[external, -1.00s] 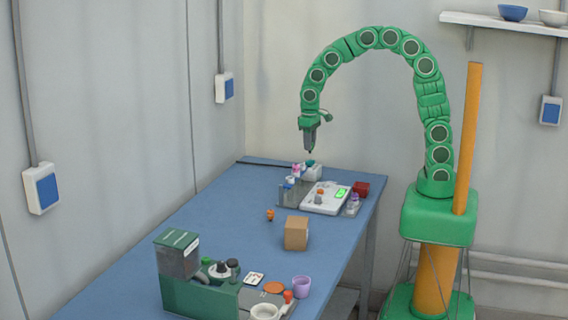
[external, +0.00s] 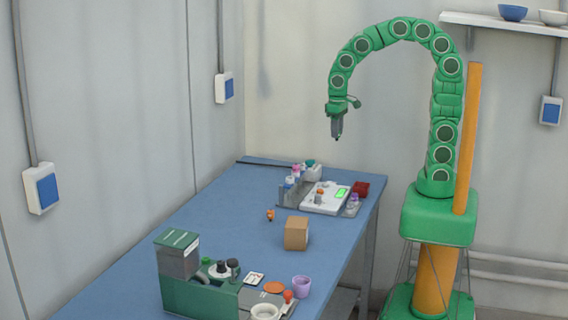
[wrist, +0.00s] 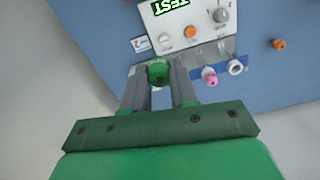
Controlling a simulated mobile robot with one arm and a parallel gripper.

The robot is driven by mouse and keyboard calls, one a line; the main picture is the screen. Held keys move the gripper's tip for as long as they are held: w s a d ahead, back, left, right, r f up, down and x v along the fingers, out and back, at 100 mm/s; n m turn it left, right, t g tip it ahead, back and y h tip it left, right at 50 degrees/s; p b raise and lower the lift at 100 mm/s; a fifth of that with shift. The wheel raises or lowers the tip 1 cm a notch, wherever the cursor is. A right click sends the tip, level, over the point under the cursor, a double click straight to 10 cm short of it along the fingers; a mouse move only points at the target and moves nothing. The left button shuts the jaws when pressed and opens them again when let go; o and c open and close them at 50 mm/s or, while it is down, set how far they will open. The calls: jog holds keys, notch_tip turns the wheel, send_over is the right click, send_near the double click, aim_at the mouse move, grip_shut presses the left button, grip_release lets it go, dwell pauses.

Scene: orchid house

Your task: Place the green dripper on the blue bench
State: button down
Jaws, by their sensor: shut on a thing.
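My gripper (wrist: 159,88) is shut on the green dripper (wrist: 159,73), a small round dark-green piece between its fingertips in the wrist view. In the external view my gripper (external: 337,137) hangs high above the far end of the blue bench (external: 225,213), fingers pointing down. The dripper is too small to make out there. The bench top also shows in the wrist view (wrist: 100,42), below the held dripper and clear of it.
A white instrument (external: 325,199) with a lit green display stands below my gripper, beside a grey rack (external: 291,195) with small bottles. A red box (external: 361,188), an orange piece (external: 270,215) and a cardboard box (external: 296,233) are nearby. The bench's left middle is clear.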

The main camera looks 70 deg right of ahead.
jog(key=w+a+f, duration=0.1)
jog(key=w+a, duration=0.1)
jog(key=w, duration=0.2)
jog(key=w+a+f, duration=0.2)
jog(key=w, duration=0.3)
jog(key=w+a+f, duration=0.1)
jog(key=w+a, duration=0.2)
jog(key=w, duration=0.2)
jog(key=shift+f, duration=0.4)
jog(key=w+a+f, duration=0.7)
jog(key=w, duration=0.2)
jog(key=shift+f, duration=5.05)
jog(key=c, duration=0.9)
grip_release()
jog(key=shift+f, duration=0.1)
